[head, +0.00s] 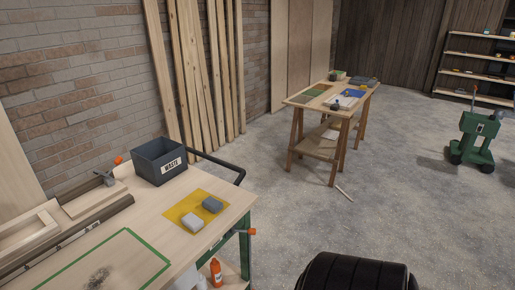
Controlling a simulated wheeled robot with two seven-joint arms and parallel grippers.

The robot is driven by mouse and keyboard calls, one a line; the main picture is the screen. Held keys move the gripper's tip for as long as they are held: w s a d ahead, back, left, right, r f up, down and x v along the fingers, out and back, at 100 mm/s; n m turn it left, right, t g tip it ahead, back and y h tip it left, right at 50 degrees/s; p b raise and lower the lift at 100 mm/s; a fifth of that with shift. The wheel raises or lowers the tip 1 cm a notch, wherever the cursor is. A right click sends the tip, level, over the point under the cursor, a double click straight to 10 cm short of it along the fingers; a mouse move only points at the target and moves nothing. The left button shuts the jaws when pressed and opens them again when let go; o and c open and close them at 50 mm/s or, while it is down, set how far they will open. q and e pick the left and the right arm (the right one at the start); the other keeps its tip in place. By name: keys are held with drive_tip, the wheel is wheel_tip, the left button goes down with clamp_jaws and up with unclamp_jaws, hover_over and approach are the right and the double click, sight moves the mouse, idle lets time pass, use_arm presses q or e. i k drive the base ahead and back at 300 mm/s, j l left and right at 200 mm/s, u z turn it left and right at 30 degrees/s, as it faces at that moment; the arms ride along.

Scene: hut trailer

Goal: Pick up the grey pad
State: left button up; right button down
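Two small block-shaped pads lie on a yellow sheet (178,213) near the right end of the workbench. One is a darker grey pad (212,204), at the right of the sheet. The other is a light grey pad (192,222), nearer the front and slightly left. They lie close together, and both are uncovered. Neither of my grippers shows in the head view.
A dark bin labelled WASTE (160,161) stands on the workbench (150,219) behind the sheet. A black bar (222,163) runs past the bench's far right corner. An orange-ended clamp (252,231) sticks out at the right edge. Concrete floor (330,225) lies open to the right.

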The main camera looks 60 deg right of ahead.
sight(214, 205)
drive_tip(key=z, duration=1.55)
